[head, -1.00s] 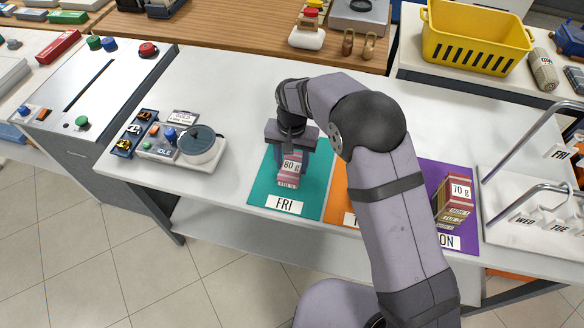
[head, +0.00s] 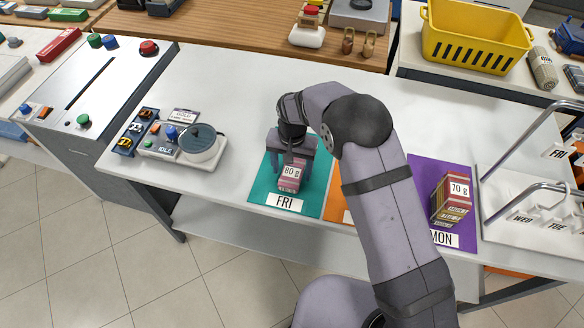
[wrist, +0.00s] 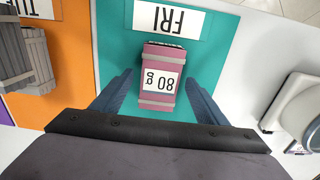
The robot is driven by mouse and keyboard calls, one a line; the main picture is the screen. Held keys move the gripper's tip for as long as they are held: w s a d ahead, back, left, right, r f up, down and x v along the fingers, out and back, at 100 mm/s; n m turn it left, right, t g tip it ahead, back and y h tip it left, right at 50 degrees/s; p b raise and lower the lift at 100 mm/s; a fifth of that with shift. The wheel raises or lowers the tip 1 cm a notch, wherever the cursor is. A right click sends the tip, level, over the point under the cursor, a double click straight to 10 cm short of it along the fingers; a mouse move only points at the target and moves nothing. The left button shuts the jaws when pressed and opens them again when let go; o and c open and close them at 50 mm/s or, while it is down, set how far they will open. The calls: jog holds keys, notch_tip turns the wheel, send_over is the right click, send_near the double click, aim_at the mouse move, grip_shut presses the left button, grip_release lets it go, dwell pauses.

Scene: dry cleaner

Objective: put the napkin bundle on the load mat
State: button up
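A pink bundle (head: 290,178) with a white "80 g" label and pale bands stands on the teal FRI mat (head: 259,187). It also shows in the wrist view (wrist: 160,102). My gripper (head: 290,168) is over this mat with a finger on either side of the bundle. In the wrist view my gripper (wrist: 158,98) is open, with a gap between each finger and the bundle. A dark red bundle (head: 452,205) labelled "70 g" stands on the purple MON mat (head: 424,173). I see no mat marked as the load mat, and cannot tell which it is.
Grey bundles (wrist: 22,58) stand on the orange mat (wrist: 74,60), mostly hidden by my arm in the head view. A scale-like device (head: 199,143) stands left of the teal mat. A white rack (head: 535,220) with metal bars is at right. The table behind the mats is clear.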

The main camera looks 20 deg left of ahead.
aim_at(295, 173)
notch_tip(295, 173, up, 12)
jog(key=b, duration=0.3)
jog(key=shift+r, duration=0.2)
dwell(0.5)
jog(key=shift+d, duration=0.1)
jog(key=s+d, duration=0.4)
jog(key=d, duration=1.2)
jog(key=s+d+f, duration=0.2)
jog(key=s+d, duration=1)
jog(key=s, duration=0.2)
jog(key=shift+s+d+f, duration=0.15)
jog(key=shift+s+d, duration=0.1)
jog(key=shift+s, duration=0.15)
jog(key=shift+f, duration=0.1)
